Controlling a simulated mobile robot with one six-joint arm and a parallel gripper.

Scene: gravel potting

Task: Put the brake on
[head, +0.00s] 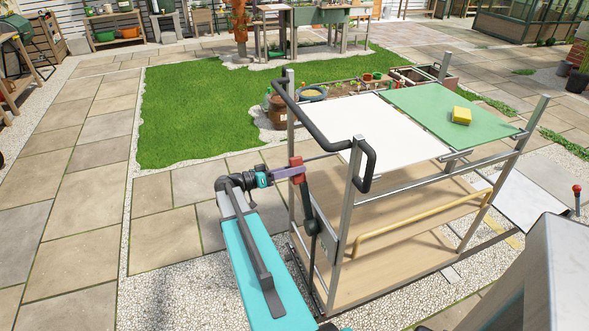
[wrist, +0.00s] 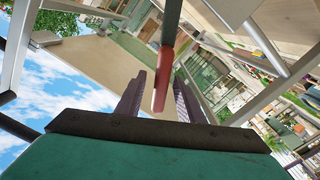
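A silver-framed trolley (head: 340,220) stands on the gravel, with a bent black push handle (head: 318,135) at its near end. A dark lever with a red grip (head: 297,170), seemingly the brake, sits upright on the trolley's left side. My gripper (head: 287,172) is at the red grip, level with it. In the wrist view the red grip (wrist: 165,65) reaches down between the two fingers of my gripper (wrist: 159,80). The fingers stand apart, with a gap visible on either side of the grip. The lever's lower pivot is hard to make out.
A yellow rail (head: 415,225) crosses the lower shelf's side. Paving (head: 80,210) to the left is clear.

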